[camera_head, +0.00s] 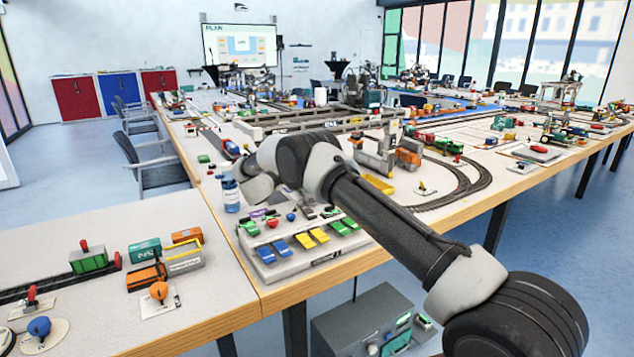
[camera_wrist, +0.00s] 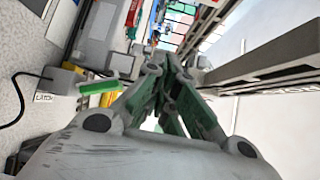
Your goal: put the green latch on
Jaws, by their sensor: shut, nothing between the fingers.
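In the wrist view a green latch lever (camera_wrist: 100,87) sticks out from a small grey box (camera_wrist: 63,80). A small label beside the box appears to read "LATCH", and a black cable runs from the box. My gripper (camera_wrist: 155,68) is shut and empty, its fingers close together. The green lever is just left of the fingers in that view; I cannot tell whether they touch. In the head view my arm crosses the table, and its own links hide the gripper. I cannot clearly make out the latch there.
A console (camera_head: 310,262) with coloured levers stands near the table's front edge. A blue-labelled bottle (camera_head: 231,194) is beside my arm. A long grey gantry beam (camera_head: 330,126) lies behind. In the wrist view grey beams (camera_wrist: 265,80) run along the right. Toy trains and track crowd the tables.

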